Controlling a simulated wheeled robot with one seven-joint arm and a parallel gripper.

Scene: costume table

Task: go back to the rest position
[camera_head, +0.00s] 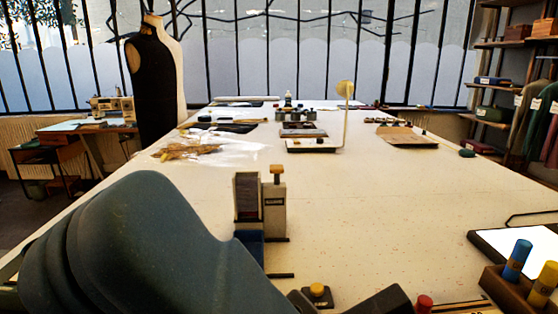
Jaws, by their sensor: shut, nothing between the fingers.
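The large dark teal link of my arm fills the lower left of the head view. A dark piece at the bottom middle may also be mine; I cannot tell. My gripper's fingertips do not show, so I cannot see where they are. The long cream table (380,205) stretches away in front of me. On it, just beyond my arm, stands a grey upright holder (274,212) with a wooden knob on top, beside a darker upright block (247,197) above a blue part. My arm hides part of the table's left side.
At the bottom right are a wooden block (508,291) with blue and yellow pegs and a bright white panel (518,247). A yellow-topped piece (317,292) lies near my arm. A dress form (155,80) stands at the far left. The table's middle right is clear.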

